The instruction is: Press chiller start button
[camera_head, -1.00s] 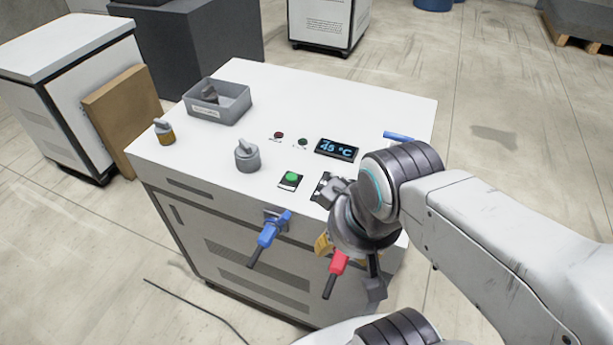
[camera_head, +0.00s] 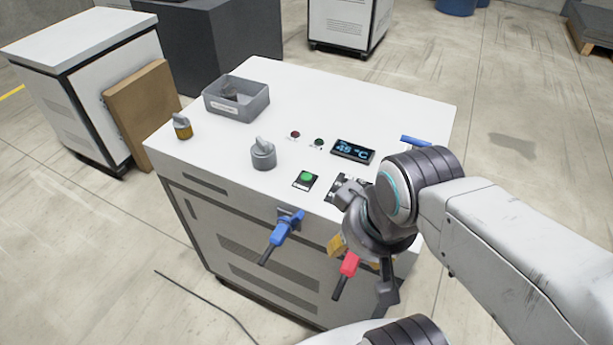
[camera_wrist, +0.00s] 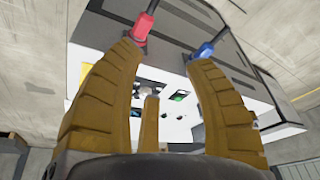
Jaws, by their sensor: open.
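The green start button (camera_head: 306,178) sits on a small dark plate near the front edge of the white cabinet top (camera_head: 385,112). It also shows in the wrist view (camera_wrist: 180,97), beyond and between my finger tips. My gripper (camera_head: 340,245) hangs in front of the cabinet, to the right of and lower than the button, and is partly hidden by my wrist in the head view. In the wrist view its ochre fingers (camera_wrist: 165,75) are spread apart with nothing between them. The gripper is apart from the button.
A blue-handled valve (camera_head: 283,230) and a red-handled valve (camera_head: 347,270) stick out of the cabinet front near my gripper. A grey knob (camera_head: 263,153), a display reading 45 °C (camera_head: 353,151), two small lamps and a grey bin (camera_head: 237,100) are on top.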

